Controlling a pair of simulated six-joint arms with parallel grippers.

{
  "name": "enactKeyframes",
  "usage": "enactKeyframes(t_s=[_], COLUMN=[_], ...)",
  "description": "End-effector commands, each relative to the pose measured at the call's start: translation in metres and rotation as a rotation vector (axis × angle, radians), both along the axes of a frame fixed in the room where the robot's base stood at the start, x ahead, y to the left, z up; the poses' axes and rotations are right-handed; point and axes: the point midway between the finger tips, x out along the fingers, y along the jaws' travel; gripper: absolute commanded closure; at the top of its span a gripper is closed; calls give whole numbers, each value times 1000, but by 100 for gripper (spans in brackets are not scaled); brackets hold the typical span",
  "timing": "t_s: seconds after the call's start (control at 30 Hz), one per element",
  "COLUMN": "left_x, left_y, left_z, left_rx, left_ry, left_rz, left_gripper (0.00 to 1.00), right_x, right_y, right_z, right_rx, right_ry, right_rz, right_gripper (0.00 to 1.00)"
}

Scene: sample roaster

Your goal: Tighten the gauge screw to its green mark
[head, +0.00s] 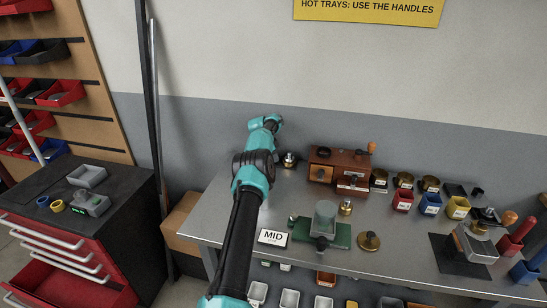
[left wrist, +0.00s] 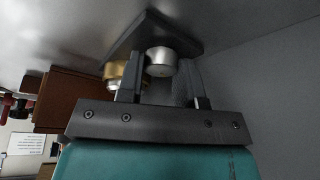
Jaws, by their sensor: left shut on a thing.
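A small fixture with a silver round screw head (left wrist: 160,61) and a brass part (left wrist: 118,74) on a dark square plate (left wrist: 150,32) shows in the left wrist view. My left gripper (left wrist: 161,78) is shut on the silver screw head, one finger on each side. The brass part is beside it, partly behind the left finger. In the head view a small metal fixture, seemingly the gauge (head: 289,160), stands at the back of the bench, right of my left arm. My left fingers are not clear there. I cannot make out a green mark. My right gripper is not in view.
The wooden roaster box (head: 338,170) stands just right of the fixture. A MID card (head: 273,237), a green-based device (head: 337,234) and a brass tamper (head: 368,241) are nearer the front. Brass cups and coloured bins (head: 430,204) fill the right side.

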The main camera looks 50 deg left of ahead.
Motion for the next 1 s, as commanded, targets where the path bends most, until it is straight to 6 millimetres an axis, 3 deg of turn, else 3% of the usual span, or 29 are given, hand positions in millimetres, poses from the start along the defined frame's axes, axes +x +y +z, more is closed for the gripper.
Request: enactKeyframes(t_s=[0.13, 0.57, 1.0], left_x=[0, -3, -29], left_y=[0, 2, 14], left_z=[0, 9, 79], left_rx=[0, 0, 2], left_ry=[0, 0, -2], left_rz=[0, 1, 2], left_gripper=[56, 56, 56], right_x=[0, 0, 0], right_y=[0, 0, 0], right_z=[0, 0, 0], right_rx=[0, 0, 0], right_ry=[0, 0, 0], right_rz=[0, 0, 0], right_gripper=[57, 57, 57])
